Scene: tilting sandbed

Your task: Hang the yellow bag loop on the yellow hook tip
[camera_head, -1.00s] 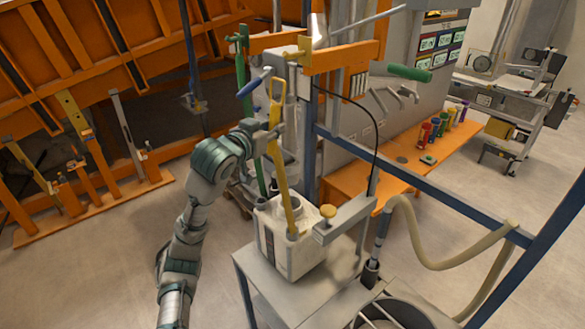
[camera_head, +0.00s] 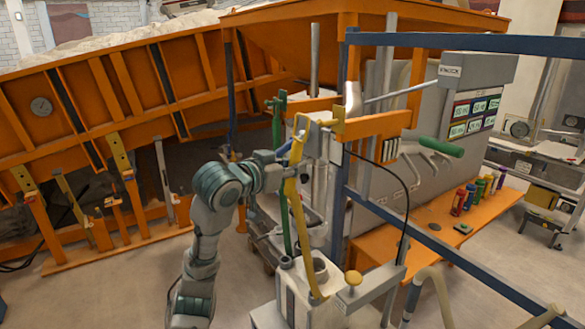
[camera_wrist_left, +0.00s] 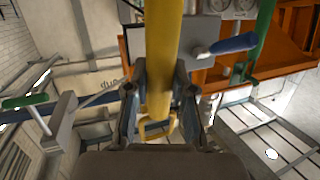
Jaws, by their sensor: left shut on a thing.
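My left gripper (camera_head: 287,166) is shut on the strap below the loop. In the left wrist view the strap (camera_wrist_left: 164,62) passes between the fingers (camera_wrist_left: 160,100). The yellow hook (camera_head: 327,122) sits on the end of an orange beam. The loop's top is just left of the hook at about the same picture height. I cannot tell whether they touch. My right gripper is out of view.
The orange beam (camera_head: 375,126) and a blue frame post (camera_head: 338,205) are to the right.

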